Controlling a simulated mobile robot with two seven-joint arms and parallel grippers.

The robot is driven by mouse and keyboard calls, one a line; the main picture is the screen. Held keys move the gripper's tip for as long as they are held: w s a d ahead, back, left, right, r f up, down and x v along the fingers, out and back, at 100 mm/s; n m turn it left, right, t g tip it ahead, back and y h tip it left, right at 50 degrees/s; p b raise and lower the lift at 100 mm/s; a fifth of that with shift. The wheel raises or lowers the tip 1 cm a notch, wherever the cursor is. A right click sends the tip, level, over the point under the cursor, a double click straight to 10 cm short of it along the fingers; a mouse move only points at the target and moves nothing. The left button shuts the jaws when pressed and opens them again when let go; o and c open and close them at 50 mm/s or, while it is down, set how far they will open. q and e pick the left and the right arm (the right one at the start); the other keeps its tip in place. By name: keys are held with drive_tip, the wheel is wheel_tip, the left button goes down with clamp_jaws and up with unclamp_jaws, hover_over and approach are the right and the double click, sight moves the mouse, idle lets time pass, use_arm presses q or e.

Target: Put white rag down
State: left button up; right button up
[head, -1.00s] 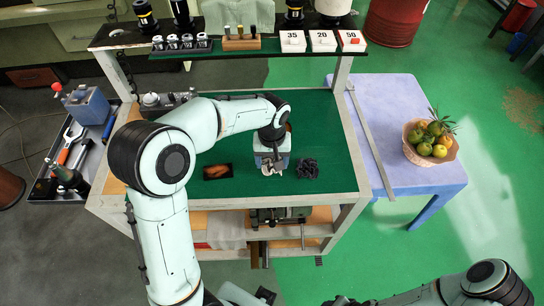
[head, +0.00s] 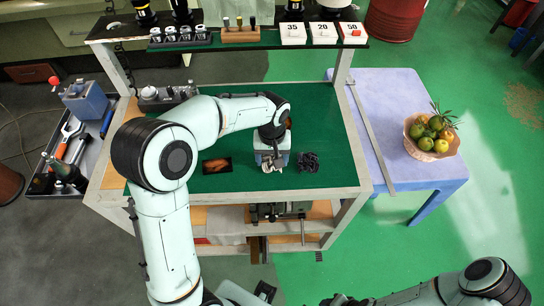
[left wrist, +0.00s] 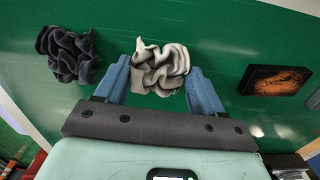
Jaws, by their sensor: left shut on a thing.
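The white rag (head: 272,168) is a crumpled, pale cloth at the front of the green-topped cart (head: 320,125). In the left wrist view the white rag (left wrist: 160,66) sits between the two blue fingers of my left gripper (left wrist: 159,72), which is shut on it. In the head view my left gripper (head: 272,160) points down at the cart top and partly covers the rag. I cannot tell whether the rag touches the surface. My right arm shows at the bottom right, but its gripper is out of view.
A dark crumpled rag (head: 307,162) lies just right of the white one; a dark box with an orange picture (head: 217,165) lies to the left. A shelf with sockets and number cards (head: 323,33) spans the back. A blue table (head: 400,100) with a fruit basket (head: 433,145) stands right.

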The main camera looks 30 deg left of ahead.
use_arm(q)
drive_tip(key=shift+f+b, duration=0.3)
drive_tip(key=shift+f, duration=0.25)
use_arm(e)
drive_tip(key=shift+s+f, duration=0.2)
drive_tip(key=shift+f, duration=0.15)
use_arm(q)
drive_tip(key=o, duration=1)
wheel_tip(320, 180, up, 13)
drive_tip(key=shift+r+p, duration=0.2)
drive_tip(key=shift+p, duration=0.55)
use_arm(e)
drive_tip(key=shift+w+r, duration=0.65)
drive_tip(key=shift+r, duration=0.3)
drive_tip(key=shift+s, duration=0.1)
